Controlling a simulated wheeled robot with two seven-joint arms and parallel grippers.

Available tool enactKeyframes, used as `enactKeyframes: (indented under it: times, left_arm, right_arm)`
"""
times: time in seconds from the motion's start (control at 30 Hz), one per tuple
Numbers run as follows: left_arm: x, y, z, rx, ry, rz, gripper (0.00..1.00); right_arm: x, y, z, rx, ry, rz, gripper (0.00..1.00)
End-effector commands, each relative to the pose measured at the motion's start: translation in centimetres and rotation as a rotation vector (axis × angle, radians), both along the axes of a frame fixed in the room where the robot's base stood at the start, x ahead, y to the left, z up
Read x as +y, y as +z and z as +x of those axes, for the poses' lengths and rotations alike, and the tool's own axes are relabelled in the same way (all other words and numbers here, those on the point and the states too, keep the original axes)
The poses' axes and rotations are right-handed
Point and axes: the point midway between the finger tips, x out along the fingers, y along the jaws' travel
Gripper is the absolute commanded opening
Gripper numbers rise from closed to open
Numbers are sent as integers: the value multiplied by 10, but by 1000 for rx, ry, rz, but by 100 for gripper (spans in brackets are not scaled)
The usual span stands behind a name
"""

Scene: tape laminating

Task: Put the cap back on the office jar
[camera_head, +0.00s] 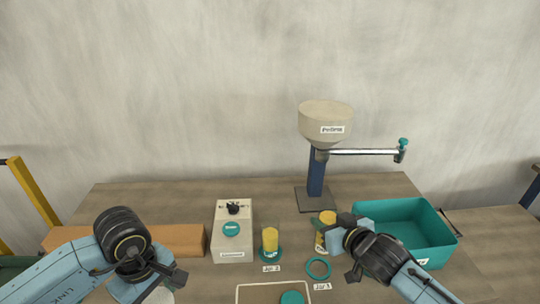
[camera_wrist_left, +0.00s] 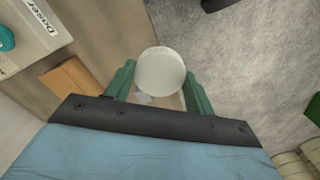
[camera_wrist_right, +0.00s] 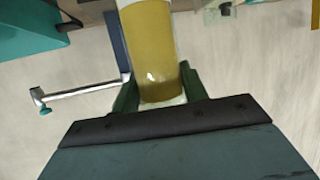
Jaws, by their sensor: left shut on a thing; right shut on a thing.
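My right gripper (camera_head: 336,236) is shut on a jar with yellow contents (camera_head: 325,228), which is held near the empty teal ring (camera_head: 319,267). In the right wrist view the jar (camera_wrist_right: 152,55) lies between the fingers, and its far end runs out of the picture. My left gripper (camera_wrist_left: 158,92) is shut on a pale round disc (camera_wrist_left: 160,72), which looks like a cap. It shows partly at the bottom left of the head view (camera_head: 160,296), low by the table's front. A second yellow jar (camera_head: 270,240) stands upright on another teal ring.
A pale box (camera_head: 232,244) with a teal button stands left of the second jar, by an orange-brown block (camera_head: 178,239). A teal bin (camera_head: 430,238) is at the right. A pellet hopper (camera_head: 325,120) with a side arm stands behind. A teal disc (camera_head: 292,297) lies at the front edge.

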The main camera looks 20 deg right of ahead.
Motion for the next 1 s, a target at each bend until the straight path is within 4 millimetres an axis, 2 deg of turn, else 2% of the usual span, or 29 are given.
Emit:
enactKeyframes:
  times: [0.13,0.23,0.4,0.57,0.77,1.0]
  left_arm:
    - [5,5,2,-3,-28,1,33]
    - [16,17,7,-5,-111,5,33]
    - [46,50,16,-5,-350,9,33]
    - [69,80,18,-4,-567,6,33]
    - [84,101,18,-1,-725,1,33]
    - [86,104,17,0,-754,0,33]
  right_arm:
    - [6,4,-1,-3,1,0,2]
    - [21,13,-6,-1,1,-2,2]
    - [56,39,-21,-1,-13,-8,2]
    - [78,66,-37,-2,-43,-6,2]
    - [88,84,-50,-2,-72,-1,2]
    - [89,87,-52,-3,-79,0,2]
